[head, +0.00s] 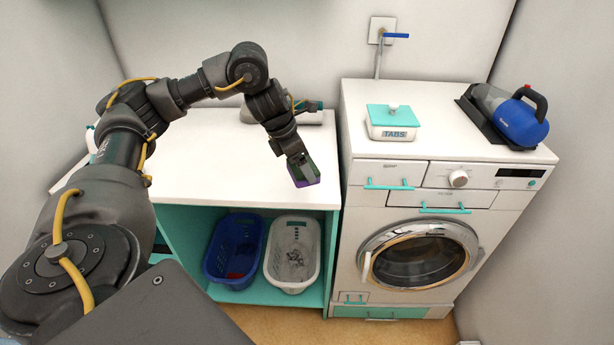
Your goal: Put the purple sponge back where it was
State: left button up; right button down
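The purple sponge (306,179) is in my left gripper (299,163), which comes in from the left over the white counter. The gripper is shut on the sponge, with the sponge's purple and dark greenish faces showing at the fingertips. The sponge is near the counter's right front edge in the picture. I cannot tell whether it touches the counter top or hangs above it. My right gripper is not in view.
The white counter (215,180) has free room left of the sponge. A blue basket (222,277) and a white basket (273,279) stand on the shelf below. The washing machine (400,170) at right carries a teal-lidded TABS box (393,122) and a blue handheld vacuum (520,121).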

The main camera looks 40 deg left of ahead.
pick_arm(q)
jog(key=w+a+f, duration=0.1)
jog(key=w+f, duration=0.1)
jog(key=w+a+f, duration=0.1)
jog(key=w+f, duration=0.1)
jog(key=w+a+f+b, duration=0.1)
jog(key=w+f, duration=0.1)
jog(key=shift+w+a+f, duration=0.25)
jog(key=shift+a, duration=0.15)
jog(key=shift+w+a+f, duration=0.25)
jog(key=shift+w+f, duration=0.05)
jog(key=shift+w, duration=0.05)
jog(key=shift+f, duration=0.25)
jog(key=shift+w+a+f, duration=0.15)
jog(key=shift+f, duration=1.45)
jog(key=shift+f+b, duration=0.1)
jog(key=shift+b, duration=0.2)
jog(key=o, duration=0.9)
